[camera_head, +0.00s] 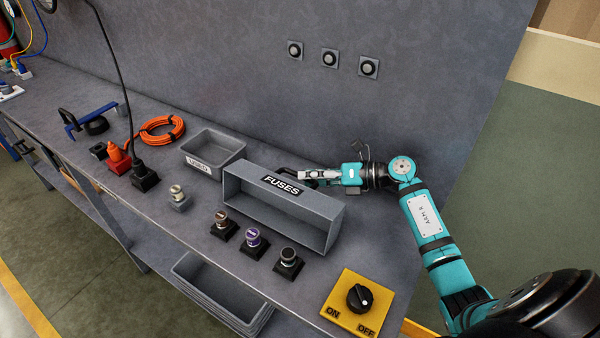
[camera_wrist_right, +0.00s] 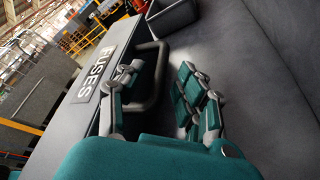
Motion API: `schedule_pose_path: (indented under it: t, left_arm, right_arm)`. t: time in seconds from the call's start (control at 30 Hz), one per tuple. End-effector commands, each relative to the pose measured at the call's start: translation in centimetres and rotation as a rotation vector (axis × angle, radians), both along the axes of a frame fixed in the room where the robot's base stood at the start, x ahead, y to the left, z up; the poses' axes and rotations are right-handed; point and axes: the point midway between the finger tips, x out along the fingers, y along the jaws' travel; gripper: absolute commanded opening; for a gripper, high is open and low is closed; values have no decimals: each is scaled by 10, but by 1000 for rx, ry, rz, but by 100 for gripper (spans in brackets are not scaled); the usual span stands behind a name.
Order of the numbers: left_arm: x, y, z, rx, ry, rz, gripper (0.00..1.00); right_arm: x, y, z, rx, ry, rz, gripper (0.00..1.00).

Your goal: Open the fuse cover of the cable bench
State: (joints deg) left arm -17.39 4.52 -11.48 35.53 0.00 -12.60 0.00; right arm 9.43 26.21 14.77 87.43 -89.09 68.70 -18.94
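The grey fuse cover (camera_head: 330,207) is a long box shape on the bench, with a black FUSES label (camera_head: 282,185) on top. The label also shows in the right wrist view (camera_wrist_right: 96,76). A dark bar handle (camera_wrist_right: 158,78) stands on the cover's back side, mostly hidden in the head view. My right gripper (camera_head: 287,173) is behind the cover at the handle. In the right wrist view its fingers (camera_wrist_right: 160,76) are apart, one on each side of the handle; contact is not clear. My left gripper is out of view.
Three fuses on black bases (camera_head: 253,242) stand before the cover. A grey USED bin (camera_head: 226,143), an orange cable coil (camera_head: 163,130) and black plugs are to the left. A yellow ON/OFF switch plate (camera_head: 345,305) is at front right. The grey back wall (camera_head: 230,60) rises behind.

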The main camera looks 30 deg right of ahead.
Motion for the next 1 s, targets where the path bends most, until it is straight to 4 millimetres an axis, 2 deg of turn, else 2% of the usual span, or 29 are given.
schedule_pose_path:
  t: [0.2,0.53,0.8,1.0]
  left_arm:
    - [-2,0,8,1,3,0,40]
    - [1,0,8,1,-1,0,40]
    - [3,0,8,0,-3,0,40]
    - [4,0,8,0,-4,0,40]
  right_arm:
    - [16,17,-5,1,0,-2,36]
    - [18,20,-7,-1,-1,0,36]
    - [18,20,-7,-1,0,0,1]
    - [18,20,-7,-1,0,0,0]
